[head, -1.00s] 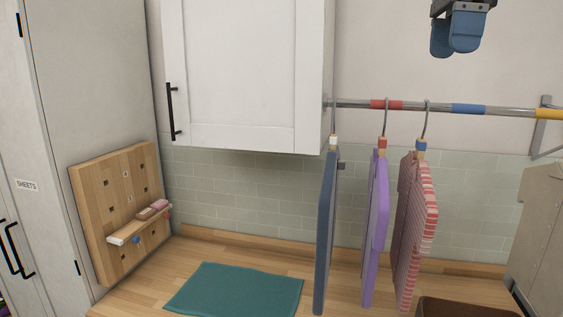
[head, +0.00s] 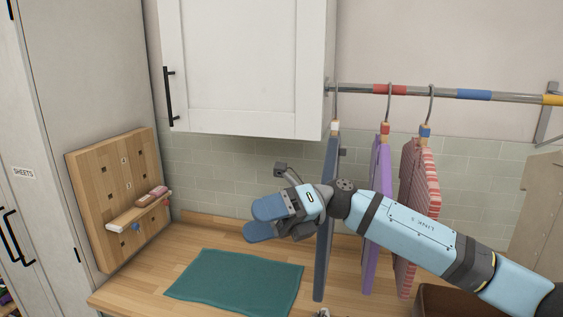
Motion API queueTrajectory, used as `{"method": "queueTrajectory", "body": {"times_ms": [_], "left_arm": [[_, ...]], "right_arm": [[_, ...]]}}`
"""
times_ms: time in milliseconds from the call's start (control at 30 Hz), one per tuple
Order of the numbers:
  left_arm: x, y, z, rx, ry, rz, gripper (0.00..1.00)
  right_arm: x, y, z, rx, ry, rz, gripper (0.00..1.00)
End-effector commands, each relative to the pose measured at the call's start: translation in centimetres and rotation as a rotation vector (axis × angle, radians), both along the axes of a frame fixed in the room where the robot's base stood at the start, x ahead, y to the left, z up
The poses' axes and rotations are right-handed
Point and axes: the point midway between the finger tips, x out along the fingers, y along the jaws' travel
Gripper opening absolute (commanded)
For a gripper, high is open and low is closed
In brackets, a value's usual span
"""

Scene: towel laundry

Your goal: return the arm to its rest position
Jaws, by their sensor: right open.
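My right arm reaches in from the lower right of the head view, in front of the hanging towels. My right gripper (head: 262,222) is open and empty, with its blue fingers pointing left. It shows above the back edge of the teal towel (head: 235,283), which lies flat on the wooden counter. A dark blue towel (head: 326,230), a purple towel (head: 378,195) and a red-striped towel (head: 421,185) hang on hooks from the rail. My arm hides parts of these hanging towels. My left gripper is not in view.
The metal rail (head: 355,89) has coloured bands. A white wall cabinet (head: 245,65) hangs above the counter (head: 140,291). A wooden pegboard (head: 95,195) with a small shelf stands at left. A brown basket (head: 440,300) is at lower right.

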Motion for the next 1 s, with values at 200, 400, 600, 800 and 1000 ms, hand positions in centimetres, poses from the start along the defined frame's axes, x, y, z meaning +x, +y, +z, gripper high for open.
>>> {"method": "queueTrajectory", "body": {"times_ms": [200,400,600,800,1000], "left_arm": [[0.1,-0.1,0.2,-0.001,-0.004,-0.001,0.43],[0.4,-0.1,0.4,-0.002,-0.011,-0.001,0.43],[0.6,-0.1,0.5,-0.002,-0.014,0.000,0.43],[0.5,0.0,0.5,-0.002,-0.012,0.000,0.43],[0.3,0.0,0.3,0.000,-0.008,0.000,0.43]], "right_arm": [[-0.4,0.9,-4.3,0.233,0.405,-0.172,0.82],[0.4,-0.8,-9.4,0.400,0.797,-0.363,0.82],[0.6,-4.4,-16.8,0.529,1.203,-0.581,0.82],[-1.5,-9.5,-26.6,0.624,1.616,-0.822,0.82],[-7.5,-15.4,-37.3,0.686,2.021,-1.091,0.82]]}}
